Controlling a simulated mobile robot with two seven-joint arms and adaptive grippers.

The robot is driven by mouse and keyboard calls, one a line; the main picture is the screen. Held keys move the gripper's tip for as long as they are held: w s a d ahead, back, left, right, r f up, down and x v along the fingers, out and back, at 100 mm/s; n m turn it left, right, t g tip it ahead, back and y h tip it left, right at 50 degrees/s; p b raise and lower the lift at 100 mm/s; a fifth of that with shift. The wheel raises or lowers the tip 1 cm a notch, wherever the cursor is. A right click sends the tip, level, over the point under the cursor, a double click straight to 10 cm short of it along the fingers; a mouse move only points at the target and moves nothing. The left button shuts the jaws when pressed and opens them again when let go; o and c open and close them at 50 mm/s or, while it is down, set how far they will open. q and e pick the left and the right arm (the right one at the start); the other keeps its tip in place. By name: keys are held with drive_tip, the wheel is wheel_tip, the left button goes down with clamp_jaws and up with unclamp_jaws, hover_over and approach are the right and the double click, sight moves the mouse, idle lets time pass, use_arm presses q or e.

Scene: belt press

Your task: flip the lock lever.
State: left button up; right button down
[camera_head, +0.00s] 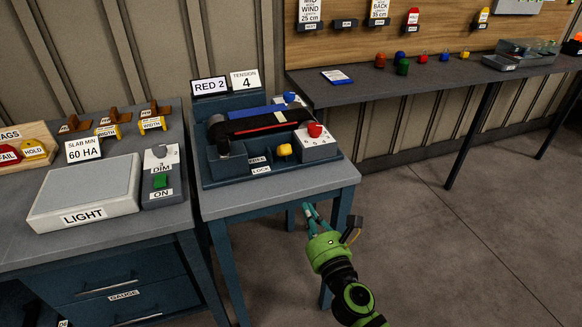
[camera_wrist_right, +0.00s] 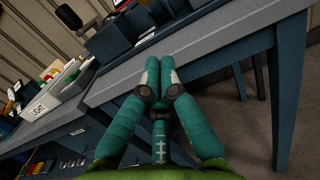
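The belt press (camera_head: 215,180) stands on a small blue-grey table. A yellow knob or lever (camera_head: 284,150) sits on its front, close to a label reading LOCK (camera_head: 261,170). A red knob (camera_head: 315,130) with a number scale is to its right. My right gripper (camera_head: 307,207) is low in front of the table's front right edge, apart from the press. In the right wrist view its teal fingers (camera_wrist_right: 160,60) are together with nothing between them, close to the table edge. My left gripper is not in view.
The table top (camera_head: 270,201) has a bare front strip. To the left, a bench holds a light box (camera_head: 88,192), a switch box (camera_head: 162,178) and several small blocks. A long shelf (camera_head: 400,84) with coloured pieces runs along the back wall. The floor at the right is clear.

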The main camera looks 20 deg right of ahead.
sight(281, 152)
drive_tip(key=w+r+p, duration=0.1)
drive_tip(key=w, duration=0.2)
drive_tip(key=w+r, duration=0.1)
drive_tip(key=w, duration=0.3)
drive_tip(key=w+r+p, duration=0.1)
drive_tip(key=w, duration=0.3)
drive_tip(key=shift+w+a+r+p, duration=0.15)
drive_tip(key=shift+w+a+p, duration=0.05)
drive_tip(key=shift+p, duration=0.15)
drive_tip(key=shift+w+r, duration=0.25)
drive_tip(key=shift+r, duration=0.1)
drive_tip(key=shift+w, duration=0.1)
